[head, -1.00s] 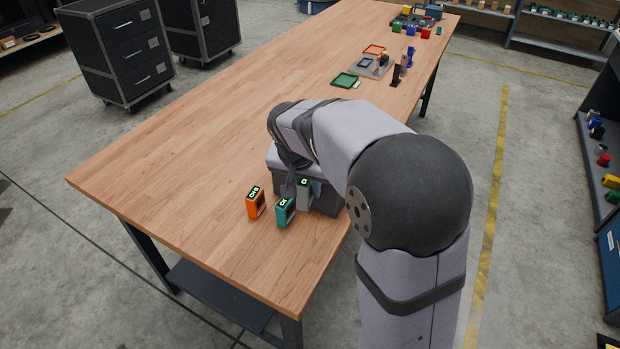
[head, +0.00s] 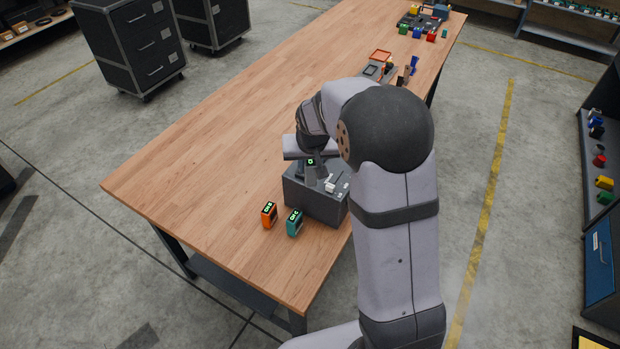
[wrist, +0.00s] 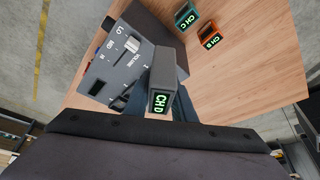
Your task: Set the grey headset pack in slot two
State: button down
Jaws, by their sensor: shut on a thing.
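The grey headset pack (wrist: 168,62) is between my gripper's fingers (wrist: 165,104) in the wrist view, its green "CH D" display facing the camera. In the head view the pack's small green display (head: 311,161) shows by my gripper (head: 312,174), above the dark grey box (head: 312,207). In the wrist view the box's grey top (wrist: 118,70) lies left of the pack and carries white markings, a light switch and dark recesses. The pack covers part of the box. I cannot tell which slot is number two, or whether the pack touches the box.
An orange "CH B" pack (head: 269,215) and a teal "CH C" pack (head: 294,222) stand on the wooden table (head: 190,165) by the box's front left. The table's left half is clear. Trays and small items sit at the far end.

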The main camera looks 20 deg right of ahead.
jog(key=w+d+m+h, duration=0.1)
jog(key=w+d+m, duration=0.2)
jog(key=w, duration=0.4)
jog(key=w+d+m+g+h+p, duration=0.1)
jog(key=w+d+m, duration=0.3)
jog(key=w+d, duration=0.2)
jog(key=shift+w, duration=0.95)
jog(key=shift+d, duration=0.15)
jog(key=shift+f+b, duration=1.45)
jog(key=shift+f, duration=0.25)
jog(key=shift+f+b, duration=0.35)
jog(key=shift+f, duration=0.6)
jog(key=shift+f, duration=0.35)
